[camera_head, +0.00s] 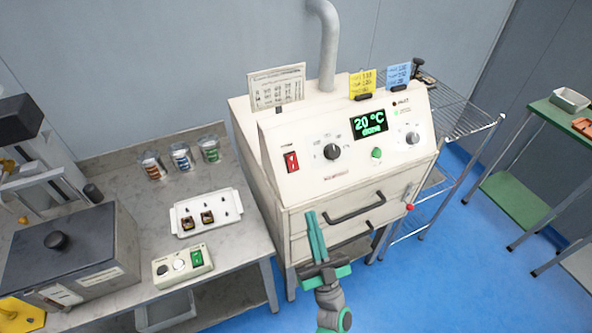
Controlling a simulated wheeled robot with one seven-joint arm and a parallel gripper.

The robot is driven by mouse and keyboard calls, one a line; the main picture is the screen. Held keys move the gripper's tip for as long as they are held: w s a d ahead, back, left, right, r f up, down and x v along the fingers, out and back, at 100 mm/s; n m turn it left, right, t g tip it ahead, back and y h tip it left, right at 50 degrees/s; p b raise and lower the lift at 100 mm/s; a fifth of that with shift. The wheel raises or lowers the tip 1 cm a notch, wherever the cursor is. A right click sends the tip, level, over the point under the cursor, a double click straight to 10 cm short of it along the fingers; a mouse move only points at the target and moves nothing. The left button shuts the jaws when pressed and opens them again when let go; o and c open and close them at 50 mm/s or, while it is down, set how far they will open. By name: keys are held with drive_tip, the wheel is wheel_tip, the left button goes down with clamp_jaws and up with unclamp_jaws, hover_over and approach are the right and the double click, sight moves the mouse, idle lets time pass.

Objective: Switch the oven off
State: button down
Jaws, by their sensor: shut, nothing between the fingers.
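The oven (310,185) is a cream cabinet with a sloped control panel, standing in the middle of the view. Its display (369,124) is lit and reads "20 °C done". A red rocker switch (290,161) sits at the panel's left; which way it is pressed I cannot tell. My gripper (312,215) is shut and empty, pointing up in front of the oven's lower front, below the panel and apart from the switch.
A grey bench (232,257) at the left holds a white tray (207,232), a small control box (182,265) and several cups. A wire rack (462,121) stands right of the oven. Blue floor at front right is clear.

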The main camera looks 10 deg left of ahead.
sight(292, 162)
drive_tip(key=w+n+y, duration=0.1)
drive_tip(key=w+r+g+y, duration=0.1)
drive_tip(key=shift+w+r+n+y, duration=0.1)
drive_tip(key=shift+r+n+y, duration=0.2)
drive_tip(key=shift+n, duration=0.1)
drive_tip(key=x, duration=0.3)
drive_tip(key=w+f+x, duration=0.1)
drive_tip(key=x, duration=0.3)
drive_tip(key=a+x, duration=0.1)
drive_tip(key=x, duration=0.2)
drive_tip(key=shift+w+f, duration=0.1)
drive_tip(key=shift+w, duration=0.3)
drive_tip(key=shift+w+a+f, duration=0.4)
drive_tip(key=shift+w+f, duration=0.05)
drive_tip(key=shift+w, duration=0.1)
